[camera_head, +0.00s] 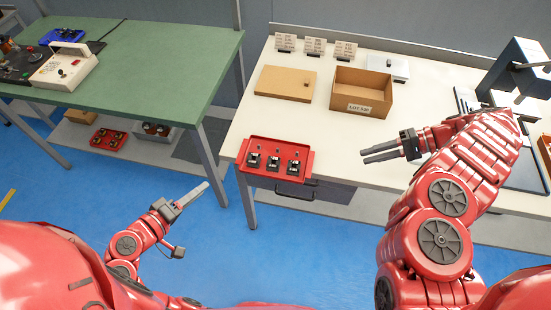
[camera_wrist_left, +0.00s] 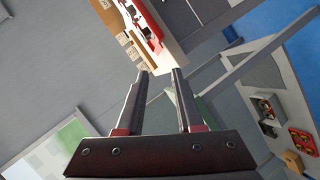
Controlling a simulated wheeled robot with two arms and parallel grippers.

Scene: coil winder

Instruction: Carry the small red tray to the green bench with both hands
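The small red tray (camera_head: 308,160) lies at the front left edge of the white table, holding three black-and-silver parts and small pieces. Part of it also shows at the top of the left wrist view (camera_wrist_left: 148,30). The green bench (camera_head: 150,62) stands to the left across a gap. My left gripper (camera_head: 205,186) is empty, left of the tray and in front of the table; its fingers are apart in the left wrist view (camera_wrist_left: 160,72). My right gripper (camera_head: 364,156) is over the white table, right of the tray, its fingers apart and empty. Neither touches the tray.
An open cardboard box (camera_head: 362,92) and a brown board (camera_head: 286,82) lie behind the tray. A cream device (camera_head: 62,68) and a blue tray (camera_head: 63,36) occupy the bench's left part; its right part is clear. Another red tray (camera_head: 108,139) sits on the shelf below.

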